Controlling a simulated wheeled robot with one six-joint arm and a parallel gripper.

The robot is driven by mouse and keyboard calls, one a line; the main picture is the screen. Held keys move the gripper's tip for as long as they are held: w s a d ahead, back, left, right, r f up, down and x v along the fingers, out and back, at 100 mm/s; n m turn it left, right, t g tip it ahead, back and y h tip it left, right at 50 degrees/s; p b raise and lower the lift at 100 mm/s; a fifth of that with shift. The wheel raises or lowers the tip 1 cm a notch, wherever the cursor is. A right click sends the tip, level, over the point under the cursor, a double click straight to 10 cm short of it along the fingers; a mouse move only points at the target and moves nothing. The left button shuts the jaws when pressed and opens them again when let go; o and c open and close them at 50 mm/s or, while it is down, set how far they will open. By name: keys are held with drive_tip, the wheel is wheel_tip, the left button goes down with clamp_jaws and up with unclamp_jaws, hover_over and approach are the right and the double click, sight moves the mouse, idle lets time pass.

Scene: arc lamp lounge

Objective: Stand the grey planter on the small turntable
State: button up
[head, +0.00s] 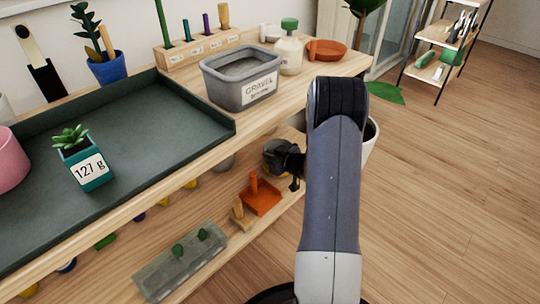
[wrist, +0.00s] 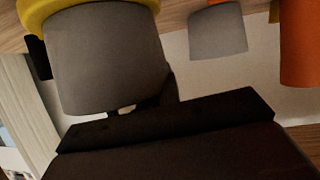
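A grey, tapered, pot-like body, likely the grey planter (wrist: 105,60), fills the upper left of the wrist view, close to my gripper. A yellow round piece (wrist: 32,15) touches its upper edge in that view; I cannot tell whether this is the turntable. In the head view my dark gripper (head: 285,162) is beside the lower shelf, below the front edge of the top. My arm and the gripper's own body hide most of what lies there. The fingertips are not clear in either view, so its opening and any hold cannot be told.
The top bears a green tray (head: 130,150), a teal planter marked 127 g (head: 88,170), a gravel tub (head: 240,85) and a bottle (head: 289,52). On the lower shelf are an orange block (head: 261,197) and a clear box (head: 180,262).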

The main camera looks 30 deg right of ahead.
drive_tip(key=o, duration=0.5)
drive_tip(key=shift+s+r, duration=0.1)
drive_tip(key=shift+r, duration=0.15)
drive_tip(key=p+v, duration=0.3)
drive_tip(key=v, duration=0.8)
drive_tip(key=shift+s+r+p, duration=0.2)
drive_tip(key=shift+s+p, duration=0.15)
